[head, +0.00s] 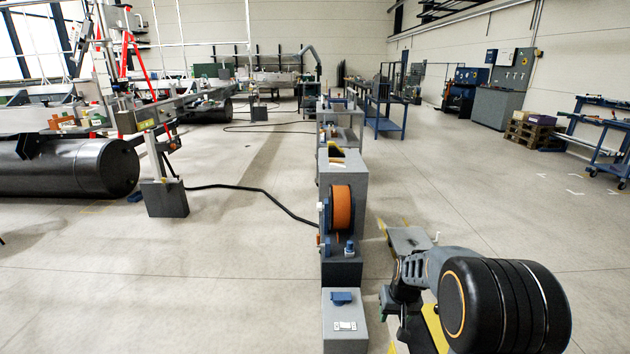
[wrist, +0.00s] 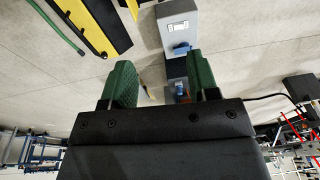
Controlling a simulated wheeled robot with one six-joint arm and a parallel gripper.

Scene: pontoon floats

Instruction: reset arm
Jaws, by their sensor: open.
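My gripper (wrist: 160,74) shows in the wrist view with its two green fingers spread apart. Nothing is between them that I can see as held; a grey bench with blue parts shows beyond the gap. In the head view my arm (head: 505,305) is folded at the lower right, with a thick black rounded link nearest the camera.
A row of grey cabinets with an orange reel (head: 342,208) runs up the middle, left of my arm. A low grey box (head: 345,310) stands in front. A black pontoon float (head: 70,168) lies at left. A blue trolley (head: 600,135) stands at right. Open floor (head: 490,205) lies between.

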